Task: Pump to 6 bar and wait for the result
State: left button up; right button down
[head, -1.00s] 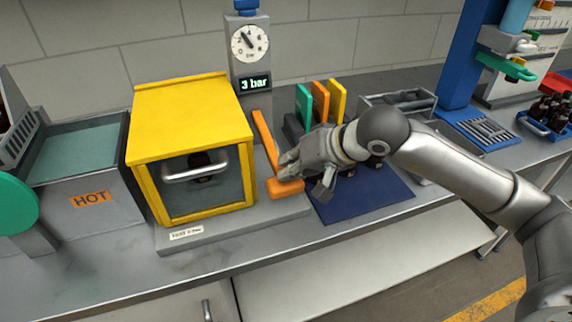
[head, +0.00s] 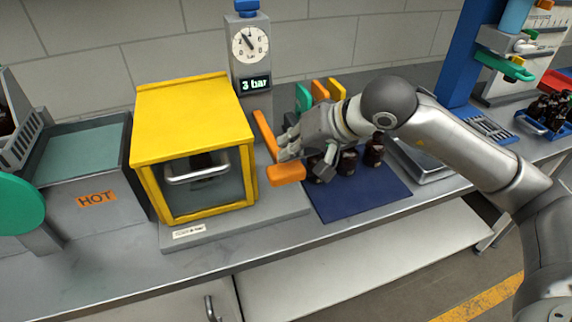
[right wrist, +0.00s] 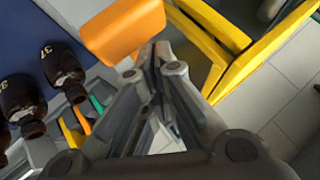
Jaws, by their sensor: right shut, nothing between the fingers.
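The yellow chamber (head: 190,115) has its front door closed, with a clear window and a bar handle. A dark shape shows dimly behind the window. The gauge (head: 250,44) stands behind it, and the display (head: 255,84) reads 3 bar. The orange pump lever (head: 286,173) is right of the chamber; its block end shows large in the right wrist view (right wrist: 125,30). My right gripper (head: 288,148) is shut and empty, its fingertips close by the lever's block end; I cannot tell whether they touch. My left gripper is not in view.
Several amber bottles (head: 348,162) stand on a blue mat (head: 365,195) right of the lever. A bath marked HOT (head: 85,180) is at the left. Coloured panels (head: 320,92) stand behind my right gripper. The bench's front strip is clear.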

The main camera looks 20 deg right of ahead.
jog(key=shift+r+p, duration=1.2)
jog(key=shift+r, duration=1.35)
jog(key=shift+f, duration=0.1)
